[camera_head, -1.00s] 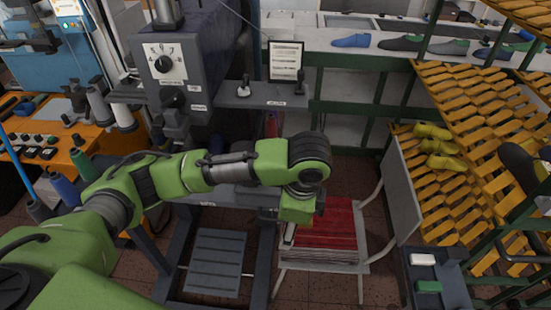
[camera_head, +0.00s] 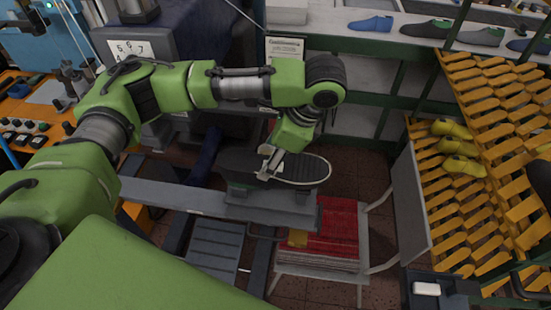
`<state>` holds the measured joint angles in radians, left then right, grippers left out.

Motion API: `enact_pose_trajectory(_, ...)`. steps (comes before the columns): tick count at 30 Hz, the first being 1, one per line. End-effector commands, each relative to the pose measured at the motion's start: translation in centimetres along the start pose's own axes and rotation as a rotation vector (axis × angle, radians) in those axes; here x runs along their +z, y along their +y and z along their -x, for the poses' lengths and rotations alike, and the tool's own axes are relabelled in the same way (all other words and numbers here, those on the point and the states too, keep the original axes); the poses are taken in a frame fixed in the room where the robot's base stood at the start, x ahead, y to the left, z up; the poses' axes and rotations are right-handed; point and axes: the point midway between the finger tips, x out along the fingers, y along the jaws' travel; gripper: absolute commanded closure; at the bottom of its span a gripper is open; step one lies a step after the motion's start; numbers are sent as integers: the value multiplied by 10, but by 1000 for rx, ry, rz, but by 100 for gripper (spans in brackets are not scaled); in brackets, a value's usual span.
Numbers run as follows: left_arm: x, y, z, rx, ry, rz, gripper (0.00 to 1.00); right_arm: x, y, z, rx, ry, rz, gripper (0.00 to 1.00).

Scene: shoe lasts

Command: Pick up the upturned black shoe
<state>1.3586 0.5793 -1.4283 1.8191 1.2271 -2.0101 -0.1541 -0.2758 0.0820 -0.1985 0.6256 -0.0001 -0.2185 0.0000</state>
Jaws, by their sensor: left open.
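The upturned black shoe (camera_head: 312,168) lies sole up on a dark machine support in the middle of the head view. A pale rim runs around its sole. My left gripper (camera_head: 266,168) reaches down from the green arm above. Its jaws are open and are at the left part of the shoe, overlapping it in the picture. I cannot tell whether the fingers touch it. The gripper hides a small part of the shoe. My right gripper is out of view.
A grey machine beam (camera_head: 225,205) runs beneath the shoe. Below right is a rack with red sheets (camera_head: 335,235). An orange shelf rack (camera_head: 485,110) with yellow lasts (camera_head: 455,145) stands at the right. Several shoes line the white back shelf (camera_head: 345,45).

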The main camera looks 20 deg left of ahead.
Motion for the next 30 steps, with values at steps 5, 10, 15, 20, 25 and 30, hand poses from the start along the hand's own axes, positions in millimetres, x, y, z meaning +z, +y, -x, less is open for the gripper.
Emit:
enact_pose_trajectory(5, 0, 1, -16, 6, -1, 0, 41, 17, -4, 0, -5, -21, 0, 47)
enact_pose_trajectory(10, 0, 2, -47, 7, 0, 0, 41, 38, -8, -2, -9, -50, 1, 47)
enact_pose_trajectory(15, 0, 1, -66, 3, 0, 1, 41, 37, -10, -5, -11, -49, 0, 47)
enact_pose_trajectory(20, 0, 0, -75, 2, 1, 1, 41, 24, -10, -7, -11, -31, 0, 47)
enact_pose_trajectory(25, 1, 1, -98, 4, -1, 3, 41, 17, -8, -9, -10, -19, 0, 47)
enact_pose_trajectory(30, 1, 0, -117, 2, -1, 1, 41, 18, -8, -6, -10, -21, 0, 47)
